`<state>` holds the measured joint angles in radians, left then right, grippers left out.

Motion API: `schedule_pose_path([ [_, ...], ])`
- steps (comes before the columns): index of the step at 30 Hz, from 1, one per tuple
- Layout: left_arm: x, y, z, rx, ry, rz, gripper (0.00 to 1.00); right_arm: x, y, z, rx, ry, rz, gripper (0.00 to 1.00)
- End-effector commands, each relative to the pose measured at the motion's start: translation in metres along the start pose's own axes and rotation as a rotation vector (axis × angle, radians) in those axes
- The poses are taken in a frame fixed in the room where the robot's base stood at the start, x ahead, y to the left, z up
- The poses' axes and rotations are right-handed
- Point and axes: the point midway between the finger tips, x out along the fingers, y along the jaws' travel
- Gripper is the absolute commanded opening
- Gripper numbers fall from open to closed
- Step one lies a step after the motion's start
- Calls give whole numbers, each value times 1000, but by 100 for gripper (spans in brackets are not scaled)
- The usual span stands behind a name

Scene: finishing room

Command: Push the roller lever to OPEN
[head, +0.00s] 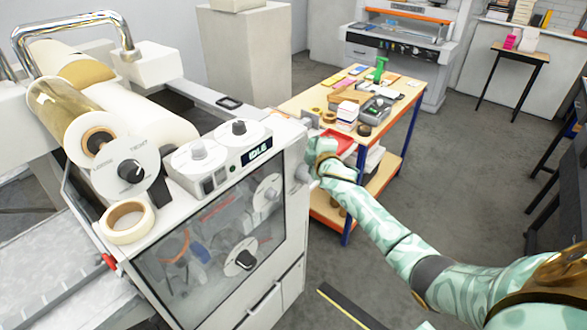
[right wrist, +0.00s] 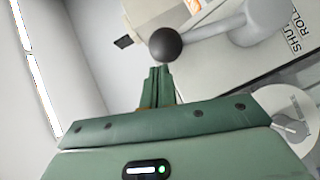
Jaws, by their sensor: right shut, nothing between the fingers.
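The roller lever shows in the right wrist view as a grey arm with a black ball knob (right wrist: 166,44), running right to a round grey hub (right wrist: 262,22) on the white machine. Part of a label reading "SHUT" and "ROLL" is beside the hub; no OPEN mark is visible. My right gripper (right wrist: 158,72) is shut and empty, its fingertips just below the knob; I cannot tell whether they touch. In the head view my right gripper (head: 316,148) is at the right side of the laminating machine (head: 290,215), where the knob is hard to make out. My left gripper is out of view.
A wooden workbench (head: 300,100) with tapes, a red tray and tools stands right behind my right gripper. The machine's display (head: 257,152) reads IDLE.

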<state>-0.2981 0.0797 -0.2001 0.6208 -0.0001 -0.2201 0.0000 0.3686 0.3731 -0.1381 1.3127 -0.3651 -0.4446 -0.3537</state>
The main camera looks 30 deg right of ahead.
Motion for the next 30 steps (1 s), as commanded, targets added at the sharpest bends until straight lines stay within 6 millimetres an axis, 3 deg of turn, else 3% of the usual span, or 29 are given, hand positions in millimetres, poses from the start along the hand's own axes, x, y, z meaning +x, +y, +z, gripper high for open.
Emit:
schedule_pose_path([
  [13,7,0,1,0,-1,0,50,31,11,39,-2,-1,2,0],
  [30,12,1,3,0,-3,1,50,42,11,52,-2,1,2,0],
])
